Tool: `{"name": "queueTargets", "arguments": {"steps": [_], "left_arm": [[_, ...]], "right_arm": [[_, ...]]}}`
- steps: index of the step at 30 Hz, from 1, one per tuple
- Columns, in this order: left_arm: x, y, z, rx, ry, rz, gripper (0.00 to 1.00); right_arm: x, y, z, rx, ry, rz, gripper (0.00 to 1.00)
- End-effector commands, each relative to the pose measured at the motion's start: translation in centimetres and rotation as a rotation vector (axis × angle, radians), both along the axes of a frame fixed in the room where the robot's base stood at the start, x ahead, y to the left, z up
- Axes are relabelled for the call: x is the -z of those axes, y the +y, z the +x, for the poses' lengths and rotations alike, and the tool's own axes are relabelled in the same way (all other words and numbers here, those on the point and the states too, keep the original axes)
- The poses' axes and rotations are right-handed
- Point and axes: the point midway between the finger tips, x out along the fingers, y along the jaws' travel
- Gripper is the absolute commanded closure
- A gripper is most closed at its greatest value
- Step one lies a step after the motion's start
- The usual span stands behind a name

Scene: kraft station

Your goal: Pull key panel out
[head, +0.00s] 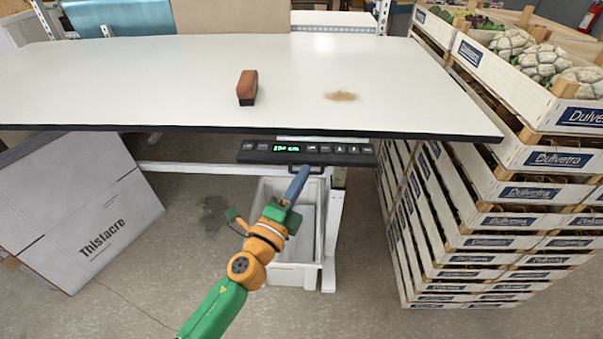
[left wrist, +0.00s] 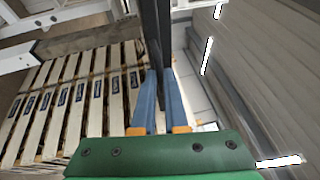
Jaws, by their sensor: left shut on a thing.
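The key panel (head: 350,157) is a dark flat bar with a lit green display and a row of keys. It sits just below the front edge of the white table (head: 180,80). A small handle shows under its front. My left gripper (head: 302,172) reaches up from below and is shut on that handle; the tips partly cover it. In the left wrist view, the blue fingers (left wrist: 163,80) meet a dark bar, part of the key panel (left wrist: 151,25). My right gripper is not in view.
A brown block (head: 247,85) and a brown stain (head: 341,96) are on the tabletop. A white bin (head: 290,277) stands below the panel. Stacked crates (head: 480,205) rise close on the right; a large carton (head: 80,205) leans at left. The floor in front is open.

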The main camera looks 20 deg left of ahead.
Motion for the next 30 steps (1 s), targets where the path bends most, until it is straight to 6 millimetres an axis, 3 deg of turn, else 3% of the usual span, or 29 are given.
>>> {"name": "queueTargets", "arguments": {"steps": [5, 6, 9, 19, 27, 30], "left_arm": [[-0.1, 0.0, 0.0, 0.001, -0.002, -0.001, 1.00], [-0.1, 0.0, 0.0, 0.001, -0.001, -0.001, 0.86], [-0.1, 0.0, 0.0, 0.000, -0.001, -0.001, 0.59], [0.3, 0.1, -0.4, 0.000, 0.002, -0.001, 0.59], [1.4, 0.7, -5.7, 0.000, 0.002, -0.002, 0.59], [1.4, 0.8, -6.7, 0.000, 0.001, -0.002, 0.59]], "right_arm": [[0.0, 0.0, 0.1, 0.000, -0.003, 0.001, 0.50], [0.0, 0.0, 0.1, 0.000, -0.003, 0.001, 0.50], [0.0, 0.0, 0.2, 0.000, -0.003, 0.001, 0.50], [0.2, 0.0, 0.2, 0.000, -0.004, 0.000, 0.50], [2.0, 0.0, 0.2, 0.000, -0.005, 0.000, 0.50], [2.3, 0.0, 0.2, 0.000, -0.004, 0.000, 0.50]]}}
